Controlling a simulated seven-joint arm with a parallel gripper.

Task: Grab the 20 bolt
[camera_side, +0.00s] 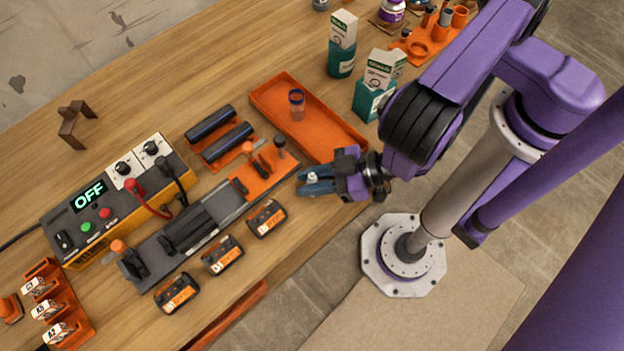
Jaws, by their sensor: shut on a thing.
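My gripper (303,181) is near the right end of the bench, just right of the orange fixture block (262,178) and in front of the orange tray. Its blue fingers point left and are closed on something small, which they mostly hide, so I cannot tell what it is. I cannot make out a bolt marked 20. A dark-topped peg (280,142) and an orange-topped lever (248,148) stand at the fixture block. An orange rack (66,309) at the lower left holds several white-labelled pieces.
The orange tray (335,128) holds a small clear blue-capped jar (297,104). A power box (92,205) reads OFF. Two dark cylinders (211,122) lie behind the rail fixture (190,228). Several black-orange packs (222,255) line the front. Boxes (378,85) stand behind.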

